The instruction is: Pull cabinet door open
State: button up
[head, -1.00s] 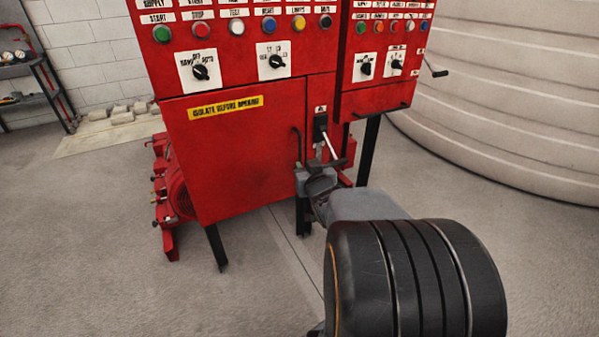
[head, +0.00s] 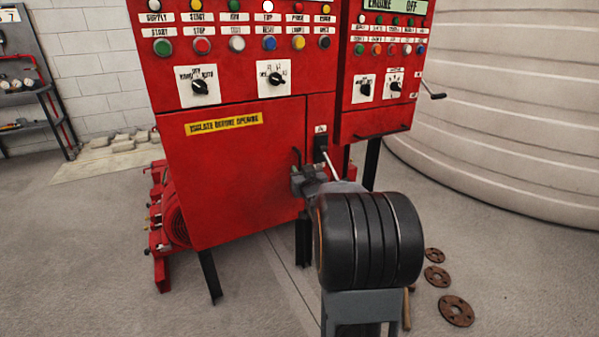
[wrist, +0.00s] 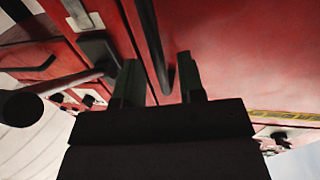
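The red cabinet door (head: 235,185) is a flat panel with a yellow "isolate before opening" label, and it looks shut. Its slim dark bar handle (head: 296,157) is upright near the right edge; the lower part is hidden behind my gripper. My gripper (head: 303,180) is at the handle. In the wrist view my gripper (wrist: 158,62) has its two fingers apart, one on each side of the handle (wrist: 150,35). Gaps show between the bar and both fingers. The door's red face (wrist: 235,50) fills the upper right there.
A lever switch (head: 322,150) with a pale rod sits just right of the handle. It shows close to the left finger in the wrist view (wrist: 98,48). Several rusty discs (head: 437,276) lie on the floor at right. A large pale tank (head: 510,110) stands behind.

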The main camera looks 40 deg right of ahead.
jog(key=shift+x, duration=1.05)
grip_shut()
